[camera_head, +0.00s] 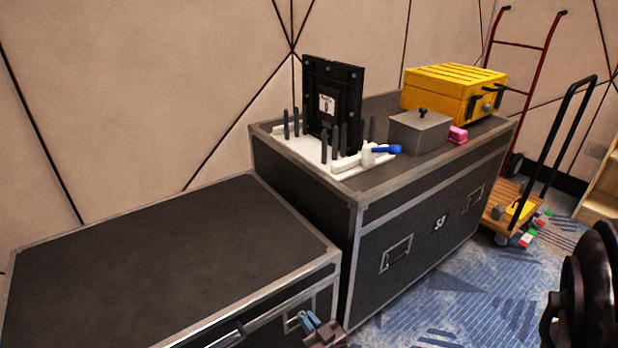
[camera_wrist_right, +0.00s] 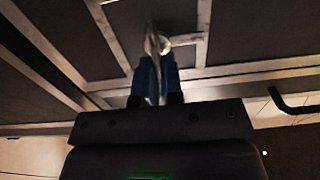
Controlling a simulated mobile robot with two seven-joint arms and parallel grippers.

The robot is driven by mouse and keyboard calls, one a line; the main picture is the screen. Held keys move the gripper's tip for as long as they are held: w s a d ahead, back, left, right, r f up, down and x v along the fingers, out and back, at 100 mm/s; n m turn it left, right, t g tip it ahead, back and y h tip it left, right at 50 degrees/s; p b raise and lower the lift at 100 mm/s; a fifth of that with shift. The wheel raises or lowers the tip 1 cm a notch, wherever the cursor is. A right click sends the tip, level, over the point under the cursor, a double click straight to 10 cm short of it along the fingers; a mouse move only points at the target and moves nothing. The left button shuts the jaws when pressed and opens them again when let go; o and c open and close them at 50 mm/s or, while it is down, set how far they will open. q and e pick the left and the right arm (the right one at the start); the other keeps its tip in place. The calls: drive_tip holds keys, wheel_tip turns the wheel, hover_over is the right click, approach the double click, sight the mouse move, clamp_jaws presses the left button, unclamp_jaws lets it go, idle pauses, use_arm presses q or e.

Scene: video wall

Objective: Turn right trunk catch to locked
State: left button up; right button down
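The low black trunk (camera_head: 160,250) with silver metal edging stands at the lower left in the head view, its lid down. My right gripper (camera_head: 303,318) is at the right end of its front face, at the bottom of the picture. In the right wrist view the blue fingers of my right gripper (camera_wrist_right: 157,72) are close together with a pale metal catch (camera_wrist_right: 155,40) between them. The catch is partly hidden by the fingers, and its turn angle is hard to read. My left gripper is not in view.
A taller black case (camera_head: 440,225) stands right behind the trunk. On it are a white rack (camera_head: 290,140) with a black panel (camera_head: 333,95), a grey box (camera_head: 420,130) and a yellow toolbox (camera_head: 450,90). A hand cart (camera_head: 505,205) stands farther right. Blue carpet (camera_head: 470,300) is clear in front.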

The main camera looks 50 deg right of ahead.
idle(0.4)
use_arm(q)
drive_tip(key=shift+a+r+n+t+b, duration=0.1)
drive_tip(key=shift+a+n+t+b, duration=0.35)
drive_tip(key=shift+b, duration=1)
use_arm(e)
drive_tip(key=shift+s+d+f+m, duration=0.1)
drive_tip(key=shift+d+f+m, duration=0.15)
drive_tip(key=shift+m, duration=2.7)
drive_tip(key=shift+s+d+f+m, duration=0.1)
drive_tip(key=shift+d+f+m, duration=0.15)
drive_tip(key=shift+m, duration=2.75)
drive_tip(key=shift+d+f+m, duration=0.15)
drive_tip(key=shift+f+m, duration=0.1)
drive_tip(key=shift+m, duration=2.7)
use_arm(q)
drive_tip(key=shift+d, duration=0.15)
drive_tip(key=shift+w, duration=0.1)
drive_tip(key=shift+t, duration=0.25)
use_arm(e)
drive_tip(key=c, duration=1.3)
unclamp_jaws()
drive_tip(key=shift+o, duration=0.2)
drive_tip(key=shift+s, duration=0.1)
